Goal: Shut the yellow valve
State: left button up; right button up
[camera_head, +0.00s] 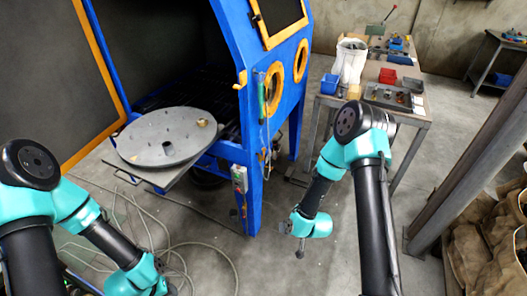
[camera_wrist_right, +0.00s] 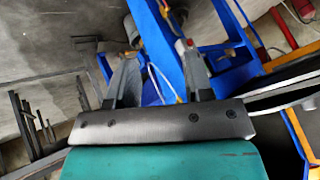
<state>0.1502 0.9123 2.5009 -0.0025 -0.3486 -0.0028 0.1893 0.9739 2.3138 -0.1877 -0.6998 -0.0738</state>
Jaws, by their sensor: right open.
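A small yellow part (camera_head: 244,211) shows low on the front blue leg of the blasting cabinet, below a grey switch box (camera_head: 240,179). It is too small to tell whether it is the yellow valve or how its handle is turned. My right gripper (camera_head: 299,251) hangs to the right of that leg, apart from it. In the right wrist view its two fingers (camera_wrist_right: 161,82) are spread and empty, with a blue leg and a white hose behind them.
The blue cabinet (camera_head: 277,112) stands open, with a round grey turntable (camera_head: 165,137) in front. Hoses (camera_head: 205,247) lie on the floor at the lower left. A workbench (camera_head: 412,112) with bins is behind my right arm. A steel post (camera_head: 470,165) stands at the right.

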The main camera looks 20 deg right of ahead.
jog(key=w+d+r+n+t, duration=0.1)
jog(key=w+r+t, duration=0.1)
jog(key=w, duration=0.4)
jog(key=w+d+r+n+t+y, duration=0.1)
jog(key=w+d+r+t, duration=0.1)
jog(key=w+t, duration=0.3)
jog(key=w+d+r+n+t, duration=0.1)
jog(key=w+r+t, duration=0.2)
jog(key=w, duration=0.6)
jog(key=shift+d+r+t, duration=0.2)
jog(key=shift+r+t, duration=0.1)
jog(key=shift+r, duration=0.45)
jog(key=shift+w, duration=0.1)
jog(key=x, duration=1.7)
jog(key=shift+a+r, duration=0.1)
jog(key=shift+a, duration=0.1)
grip_shut()
